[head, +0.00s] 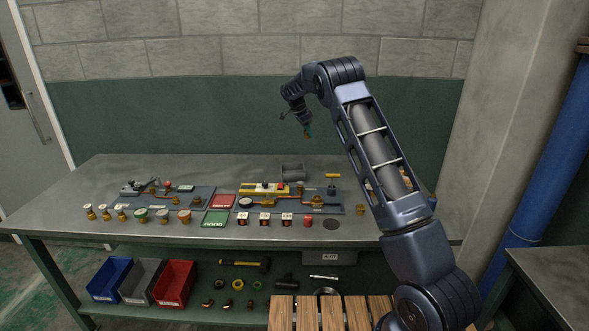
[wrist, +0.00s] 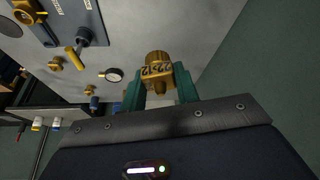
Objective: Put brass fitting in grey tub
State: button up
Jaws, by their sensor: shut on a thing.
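My gripper (head: 307,130) is raised above the back of the workbench in the head view, well clear of the top. In the wrist view its green fingers (wrist: 160,92) are shut on a brass fitting (wrist: 157,66) with dark markings on its side. In the head view the fitting is too small to make out clearly. The grey tub (head: 140,281) stands on the lower shelf at the left, between a blue tub (head: 109,279) and a red tub (head: 174,283). It is below and to the left of my gripper, far from it.
The workbench top (head: 110,180) overhangs the lower shelf. On top stand a row of brass fittings (head: 120,211), gauge boards, and red and green cards (head: 215,218). Loose copper pieces and a hammer-like tool (head: 245,262) lie on the shelf. A wooden slatted surface (head: 325,312) is in front.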

jog(key=a, duration=0.6)
jog(key=n, duration=0.1)
send_near(293, 169)
jog(key=s+d+f, duration=0.1)
jog(key=f, duration=0.1)
jog(key=s+d+f, duration=0.1)
jog(key=s+f, duration=0.1)
jog(key=s+d+f, duration=0.1)
jog(key=f, duration=0.1)
jog(key=shift+s+d+f, duration=0.1)
jog(key=shift+s+d, duration=0.1)
jog(key=shift+d, duration=0.15)
jog(key=o, duration=1)
jog(key=shift+f, duration=0.15)
jog(key=v, duration=1.2)
jog(key=shift+s+d+r, duration=0.1)
jog(key=shift+s+r, duration=0.1)
jog(key=shift+r, duration=0.05)
